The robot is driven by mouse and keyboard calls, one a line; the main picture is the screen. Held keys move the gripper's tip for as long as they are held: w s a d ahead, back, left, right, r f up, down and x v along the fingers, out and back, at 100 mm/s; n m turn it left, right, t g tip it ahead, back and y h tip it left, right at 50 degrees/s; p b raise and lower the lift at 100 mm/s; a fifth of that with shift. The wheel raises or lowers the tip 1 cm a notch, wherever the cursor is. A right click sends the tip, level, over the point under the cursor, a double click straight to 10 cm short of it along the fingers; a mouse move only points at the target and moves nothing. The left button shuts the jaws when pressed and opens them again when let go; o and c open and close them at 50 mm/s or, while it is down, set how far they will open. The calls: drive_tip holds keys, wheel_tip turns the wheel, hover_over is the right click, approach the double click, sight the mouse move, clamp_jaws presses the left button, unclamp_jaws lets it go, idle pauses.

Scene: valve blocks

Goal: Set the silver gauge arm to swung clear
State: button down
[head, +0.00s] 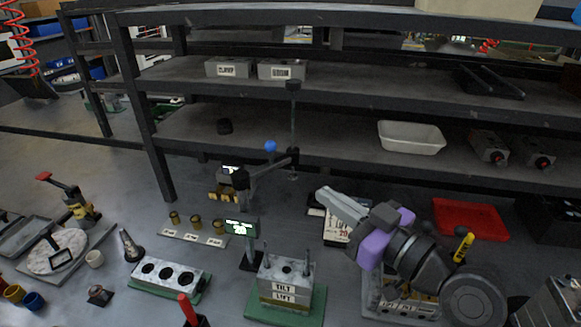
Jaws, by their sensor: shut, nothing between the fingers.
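A dark grey gauge arm (268,168) reaches out sideways to the right from an upright post (241,205). A blue ball knob (270,146) stands on the arm, and a thin vertical rod (293,120) is at its far end. I cannot tell whether this is the silver one, as its finish looks dark. The rod end appears behind and above the block marked TILT and LIFT (284,285). My gripper (322,193) is shut and empty, to the right of the arm and apart from it, with its fingers pointing up and left. Its purple wrist (384,240) hides part of the bench.
A small green display (243,228) stands by the post. A three-hole block (165,278) and a row of brass pieces (195,224) lie to the left. A red tray (470,219) is at right. Dark shelves (340,160) with a white tub (411,137) span the back.

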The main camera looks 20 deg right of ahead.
sight(282, 162)
drive_tip(key=p+x, duration=0.2)
drive_tip(key=x, duration=0.9)
drive_tip(key=shift+w+a, duration=0.1)
drive_tip(key=shift+w, duration=0.1)
drive_tip(key=w+b, duration=0.2)
drive_tip(key=w, duration=0.1)
drive_tip(key=shift+f, duration=0.1)
drive_tip(key=shift+w+a, duration=0.15)
drive_tip(key=shift+w, duration=0.25)
drive_tip(key=shift+r, duration=0.2)
